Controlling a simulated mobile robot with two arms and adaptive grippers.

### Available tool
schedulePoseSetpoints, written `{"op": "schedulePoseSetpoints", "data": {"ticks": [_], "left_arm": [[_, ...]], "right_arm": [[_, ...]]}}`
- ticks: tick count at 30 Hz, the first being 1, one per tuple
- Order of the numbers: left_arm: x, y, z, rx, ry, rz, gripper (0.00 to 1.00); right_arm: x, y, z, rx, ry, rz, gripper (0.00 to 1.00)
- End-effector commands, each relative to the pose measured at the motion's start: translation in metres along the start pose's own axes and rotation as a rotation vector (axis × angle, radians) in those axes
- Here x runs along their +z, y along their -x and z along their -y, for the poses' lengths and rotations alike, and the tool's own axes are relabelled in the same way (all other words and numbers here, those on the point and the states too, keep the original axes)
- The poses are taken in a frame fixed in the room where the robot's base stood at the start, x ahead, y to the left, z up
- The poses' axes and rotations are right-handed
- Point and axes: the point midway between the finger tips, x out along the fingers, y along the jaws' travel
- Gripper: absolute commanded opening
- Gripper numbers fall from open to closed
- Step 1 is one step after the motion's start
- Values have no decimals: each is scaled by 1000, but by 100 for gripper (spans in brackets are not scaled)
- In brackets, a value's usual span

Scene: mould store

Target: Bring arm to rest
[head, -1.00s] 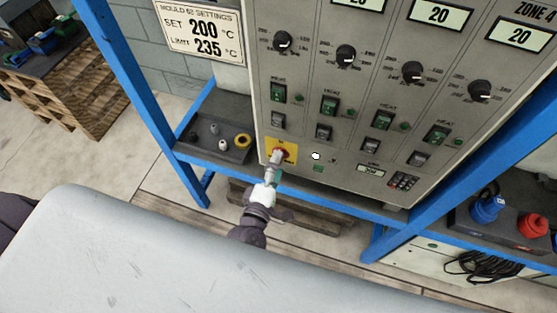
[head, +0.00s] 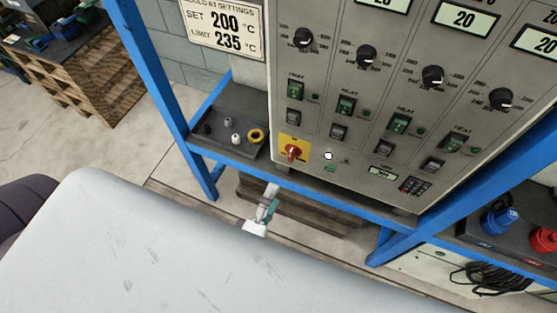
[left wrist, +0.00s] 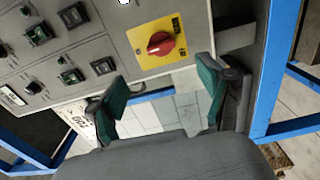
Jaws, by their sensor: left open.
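My left gripper (head: 267,207) is below the control panel (head: 365,110) in the head view, partly hidden behind my own pale body. In the left wrist view the left gripper (left wrist: 160,98) is open and empty, its two green-padded fingers spread apart. The red rotary switch (head: 292,152) on its yellow plate sits at the panel's lower left. In the left wrist view the red switch (left wrist: 160,43) lies beyond the fingertips, apart from them. My right gripper is not in view.
Blue and red connectors (head: 497,221) and a coiled black cable (head: 500,278) are at lower right. A wooden pallet (head: 95,85) stands at upper left; open floor lies between.

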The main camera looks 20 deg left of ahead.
Motion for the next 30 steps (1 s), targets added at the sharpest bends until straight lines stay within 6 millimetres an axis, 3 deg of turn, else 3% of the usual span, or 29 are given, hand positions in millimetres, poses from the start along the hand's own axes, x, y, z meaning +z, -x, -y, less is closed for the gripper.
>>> {"op": "schedulePoseSetpoints", "data": {"ticks": [7, 11, 14, 16, 20, 24, 27, 30], "left_arm": [[0, 0, 2, -4, -5, 2, 79], [5, 1, 32, -64, -104, 45, 79], [10, 8, 87, -176, -284, 130, 79], [11, 19, 137, -279, -446, 217, 79], [1, 55, 230, -482, -744, 412, 79], [-23, 114, 316, -697, -1022, 664, 79], [-44, 163, 361, -833, -1176, 860, 79], [-63, 208, 389, -937, -1282, 1041, 79]], "right_arm": [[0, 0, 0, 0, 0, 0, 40], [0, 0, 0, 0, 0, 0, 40], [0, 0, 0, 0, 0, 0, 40], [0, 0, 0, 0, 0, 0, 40], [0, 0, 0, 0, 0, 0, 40], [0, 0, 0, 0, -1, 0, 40], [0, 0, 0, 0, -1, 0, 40], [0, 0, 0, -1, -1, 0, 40]]}}
